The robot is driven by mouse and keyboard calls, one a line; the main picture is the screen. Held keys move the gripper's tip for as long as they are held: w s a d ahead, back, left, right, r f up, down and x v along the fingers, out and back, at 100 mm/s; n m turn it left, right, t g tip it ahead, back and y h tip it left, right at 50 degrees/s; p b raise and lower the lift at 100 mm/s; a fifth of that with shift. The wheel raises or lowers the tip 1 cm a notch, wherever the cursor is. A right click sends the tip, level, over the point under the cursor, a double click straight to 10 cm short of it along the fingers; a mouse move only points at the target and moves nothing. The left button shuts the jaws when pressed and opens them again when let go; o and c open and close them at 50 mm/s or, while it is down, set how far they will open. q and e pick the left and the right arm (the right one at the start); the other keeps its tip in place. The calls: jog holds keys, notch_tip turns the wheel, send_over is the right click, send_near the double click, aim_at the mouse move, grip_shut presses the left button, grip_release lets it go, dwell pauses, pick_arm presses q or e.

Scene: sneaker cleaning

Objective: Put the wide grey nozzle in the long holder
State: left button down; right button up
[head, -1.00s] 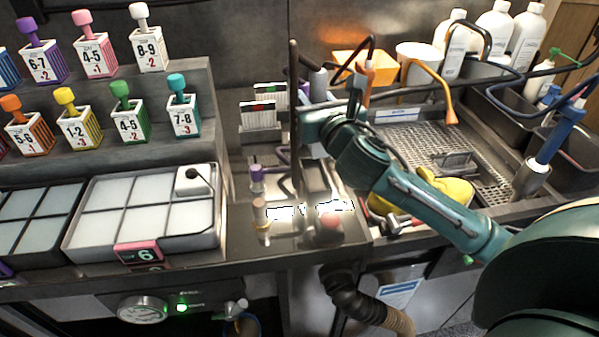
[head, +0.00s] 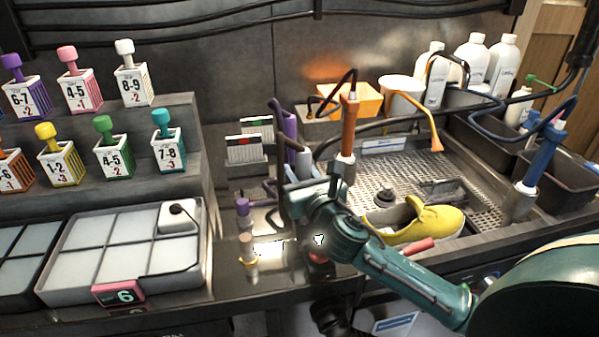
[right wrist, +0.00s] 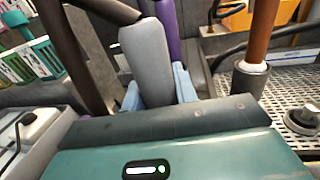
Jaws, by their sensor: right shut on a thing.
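My right gripper (head: 297,168) reaches over the counter left of the wash tray. In the right wrist view its pale blue fingers (right wrist: 158,92) are closed around the lower part of a wide grey nozzle (right wrist: 146,52), which stands roughly upright. The grey nozzle also shows small in the head view (head: 303,160), partly hidden by the gripper. A purple tool (head: 289,126) stands just behind it, and its purple body (right wrist: 169,28) shows behind the nozzle at the wrist. I cannot pick out the long holder for certain; my wrist hides part of this area. My left gripper is not in view.
A dark tube (right wrist: 72,48) runs close left of the nozzle. An orange-brown tool (head: 349,125) stands upright to the right. The wash tray (head: 385,170) holds a yellow shoe (head: 432,222). Small bottles (head: 243,208) stand left of my wrist.

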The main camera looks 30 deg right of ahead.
jog(key=o, duration=1.1)
jog(key=shift+f, duration=0.1)
jog(key=shift+s, duration=0.1)
jog(key=s, duration=0.7)
jog(key=s+a+b, duration=0.1)
jog(key=s, duration=0.2)
jog(key=shift+s, duration=0.35)
jog(key=shift+s+r, duration=0.2)
jog(key=shift+s, duration=0.35)
jog(key=shift+a, duration=0.1)
